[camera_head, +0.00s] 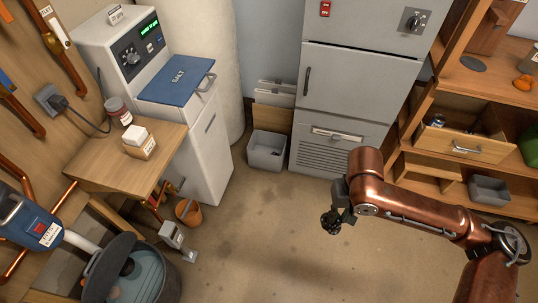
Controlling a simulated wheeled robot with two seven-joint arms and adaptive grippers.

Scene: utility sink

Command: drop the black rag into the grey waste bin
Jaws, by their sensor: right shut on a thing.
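My right gripper (338,211) is at the end of my copper-coloured arm, over the open floor right of centre. It is shut on a small dark bunched thing that looks like the black rag (330,224), hanging just below the jaws. The grey waste bin (266,158) stands on the floor at the foot of the wall, left of the grey cabinet. It is up and left of my right gripper in the picture, clearly apart from it. Its open top shows and it looks empty. My left gripper is not in view.
A grey cabinet (348,95) stands behind the bin's right side, and a white machine with a blue salt lid (176,80) stands left. Wooden shelves (440,160) are at right, with a small grey box (488,190). The floor between is clear.

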